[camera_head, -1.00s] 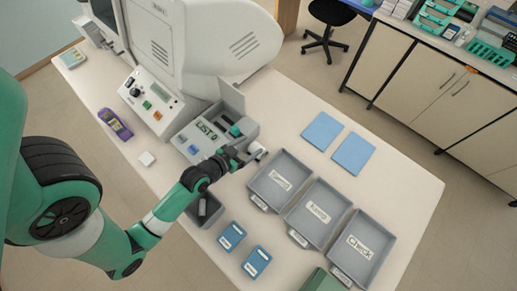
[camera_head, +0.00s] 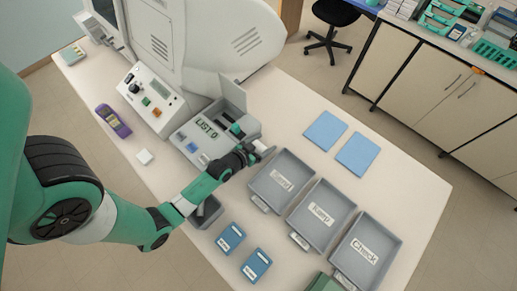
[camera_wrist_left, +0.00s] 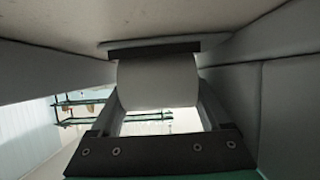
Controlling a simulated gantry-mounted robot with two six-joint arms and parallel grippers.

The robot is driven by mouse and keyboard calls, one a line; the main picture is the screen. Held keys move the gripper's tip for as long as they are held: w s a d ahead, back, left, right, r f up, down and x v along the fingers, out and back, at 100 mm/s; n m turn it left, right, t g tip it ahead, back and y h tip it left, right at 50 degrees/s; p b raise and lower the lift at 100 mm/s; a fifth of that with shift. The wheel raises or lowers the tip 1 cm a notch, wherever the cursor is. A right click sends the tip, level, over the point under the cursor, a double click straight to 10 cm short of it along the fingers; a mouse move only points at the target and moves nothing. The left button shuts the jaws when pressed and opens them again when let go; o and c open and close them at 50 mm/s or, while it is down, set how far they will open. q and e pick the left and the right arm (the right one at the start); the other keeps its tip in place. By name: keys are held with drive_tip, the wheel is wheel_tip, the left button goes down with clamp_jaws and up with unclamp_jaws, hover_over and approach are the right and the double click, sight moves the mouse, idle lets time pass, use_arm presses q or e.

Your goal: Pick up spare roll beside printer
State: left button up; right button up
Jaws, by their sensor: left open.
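The printer (camera_head: 197,135), a grey unit with a small display and an open lid, stands at the middle of the bench. A white spare roll (camera_wrist_left: 157,82) fills the centre of the left wrist view. My left gripper (camera_head: 263,151) is at the printer's right side, over the upper end of the nearest grey tray, and it hides most of the roll in the head view. Its jaws are open around or close beside the roll; contact cannot be told. My right gripper is not in view.
Several grey trays stand in a row right of the gripper, including the Check tray (camera_head: 341,266). Blue sheets (camera_head: 357,153) lie behind them. Two blue packs (camera_head: 256,265) and a dark grey bin (camera_head: 207,212) are in front. The bench's right end is clear.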

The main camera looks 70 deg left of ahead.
use_arm(q)
drive_tip(key=c, duration=1)
drive_tip(key=shift+c, duration=0.2)
drive_tip(key=shift+r, duration=0.15)
